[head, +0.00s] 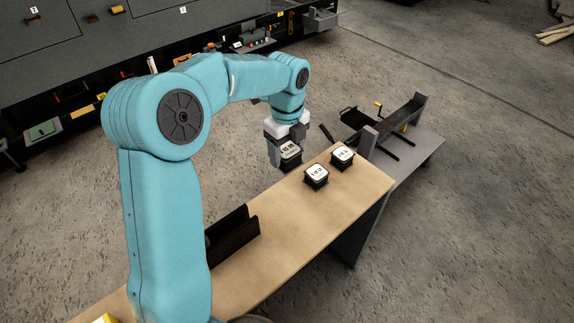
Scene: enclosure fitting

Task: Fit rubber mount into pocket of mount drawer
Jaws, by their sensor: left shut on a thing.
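My left gripper (284,148) is shut on a small black block with a white labelled top, which looks like a rubber mount (291,150). It holds this mount over the back edge of the wooden table. Two similar mounts, one nearer (316,177) and one farther right (342,157), stand upright on the table to the right of the gripper, apart from each other. A grey drawer-like box (320,20) juts from the dark cabinet at the top; I cannot tell whether it is the mount drawer. No pocket can be made out. My right gripper is not in view.
The wooden table (285,228) is bare between the mounts and a dark channel-shaped holder (232,235). A grey stand (412,150) with a black trough adjoins the table's right end. A dark cabinet (75,45) lines the back, across open concrete floor.

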